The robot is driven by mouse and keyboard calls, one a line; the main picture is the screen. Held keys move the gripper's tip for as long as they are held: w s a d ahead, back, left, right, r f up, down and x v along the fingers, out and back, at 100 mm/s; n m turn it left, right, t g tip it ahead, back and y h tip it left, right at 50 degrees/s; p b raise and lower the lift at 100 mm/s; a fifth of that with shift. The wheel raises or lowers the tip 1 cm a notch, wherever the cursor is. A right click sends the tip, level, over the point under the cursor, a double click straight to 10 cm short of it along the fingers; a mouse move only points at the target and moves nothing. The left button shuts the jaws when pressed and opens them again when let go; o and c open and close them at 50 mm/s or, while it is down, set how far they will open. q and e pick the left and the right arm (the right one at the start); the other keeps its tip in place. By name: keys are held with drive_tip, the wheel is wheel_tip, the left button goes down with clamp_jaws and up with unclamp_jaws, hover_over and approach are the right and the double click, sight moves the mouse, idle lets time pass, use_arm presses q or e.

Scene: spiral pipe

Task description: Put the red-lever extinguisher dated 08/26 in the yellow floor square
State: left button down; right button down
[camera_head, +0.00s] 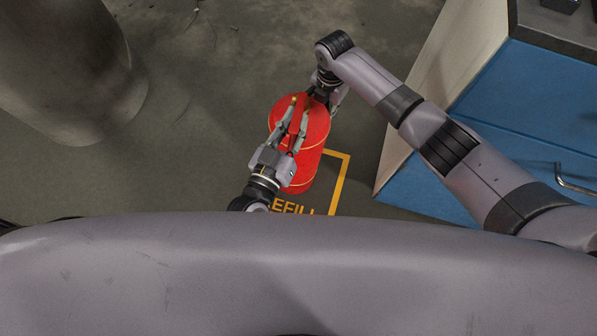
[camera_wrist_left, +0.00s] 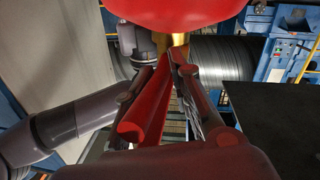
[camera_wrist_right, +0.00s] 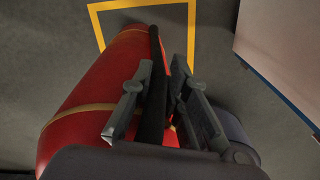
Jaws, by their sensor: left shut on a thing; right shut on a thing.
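The red extinguisher (camera_head: 312,150) has thin gold bands and appears roughly upright, its lower end over the yellow floor square (camera_head: 340,180). My left gripper (camera_head: 293,112) is shut at its top. The left wrist view shows a gold neck (camera_wrist_left: 180,42) and a red lever-like bar (camera_wrist_left: 150,108) at those fingers. My right gripper (camera_head: 322,97) is at its far upper side. In the right wrist view its fingers (camera_wrist_right: 163,88) are shut around a black hose-like part (camera_wrist_right: 156,95) beside the red body. No date is readable. I cannot tell whether the base touches the floor.
A blue cabinet (camera_head: 530,110) with a pale side panel (camera_head: 450,75) stands to the right. A large grey cylinder (camera_head: 70,70) stands at upper left. Floor between them is mostly clear. "REFILL" lettering (camera_head: 294,207) is partly hidden at the square's near side.

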use_arm(q)
drive_tip(key=c, duration=1.8)
unclamp_jaws()
drive_tip(key=shift+s+d+r, duration=0.1)
drive_tip(key=shift+d+r, duration=0.1)
drive_tip(key=shift+d, duration=0.25)
use_arm(e)
drive_tip(key=c, duration=1.9)
unclamp_jaws()
drive_tip(key=shift+s+a+r, duration=0.1)
drive_tip(key=shift+s+a, duration=0.2)
drive_tip(key=shift+a, duration=0.4)
use_arm(q)
drive_tip(key=o, duration=0.4)
drive_tip(key=shift+a+r, duration=0.1)
drive_tip(key=shift+a, duration=0.05)
use_arm(e)
drive_tip(key=o, duration=0.4)
drive_tip(key=shift+c, duration=0.2)
drive_tip(key=shift+d, duration=0.1)
